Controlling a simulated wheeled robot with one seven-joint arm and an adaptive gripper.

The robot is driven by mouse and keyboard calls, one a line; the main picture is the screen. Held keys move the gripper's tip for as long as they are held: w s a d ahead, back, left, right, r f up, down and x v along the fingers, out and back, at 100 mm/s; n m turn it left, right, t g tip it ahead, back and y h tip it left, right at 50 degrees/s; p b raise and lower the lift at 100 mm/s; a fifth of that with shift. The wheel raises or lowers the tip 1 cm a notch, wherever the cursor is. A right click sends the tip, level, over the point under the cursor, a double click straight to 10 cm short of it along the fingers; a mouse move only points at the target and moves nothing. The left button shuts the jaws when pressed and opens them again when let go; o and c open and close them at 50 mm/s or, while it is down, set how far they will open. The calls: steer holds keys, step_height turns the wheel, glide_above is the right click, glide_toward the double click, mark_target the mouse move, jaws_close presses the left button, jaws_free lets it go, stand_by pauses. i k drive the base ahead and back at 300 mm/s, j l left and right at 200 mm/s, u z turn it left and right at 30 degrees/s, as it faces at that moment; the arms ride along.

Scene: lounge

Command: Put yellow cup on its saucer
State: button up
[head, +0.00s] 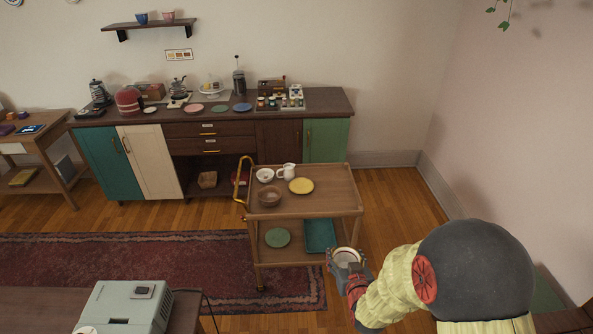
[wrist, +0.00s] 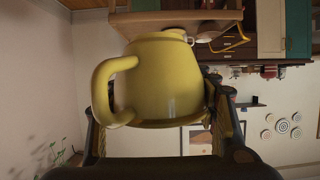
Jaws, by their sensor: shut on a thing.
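My gripper (head: 348,266) is shut on the yellow cup (wrist: 158,80). In the wrist view the cup fills the middle, with its handle to the left and a finger at each side. That view looks upside down. In the head view the cup (head: 346,256) shows mostly as a pale round opening, apparently upright, in front of the trolley's right front corner. The yellow saucer (head: 301,186) lies empty on the trolley's top, farther back and to the left of my gripper. The cup is apart from it.
On the trolley (head: 335,194), a white jug (head: 287,171), a white bowl (head: 265,175) and a brown bowl (head: 269,197) stand left of the saucer. The top's right side is clear. The lower shelf holds a green plate (head: 277,237) and teal tray (head: 320,234).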

mark_target(303, 187)
steer(key=i+j+z, duration=0.15)
steer(key=i, duration=0.4)
steer(key=i+j+z, duration=0.15)
steer(key=i, duration=0.35)
steer(key=i+j+z, duration=0.15)
steer(key=i+j, duration=0.2)
steer(key=i, duration=0.15)
steer(key=i+j+z, duration=0.1)
steer(key=i+j, duration=0.25)
steer(key=i, duration=0.15)
steer(key=k+z, duration=0.25)
steer(key=k+l+z, duration=0.1)
steer(key=z, duration=0.2)
steer(key=l, duration=0.1)
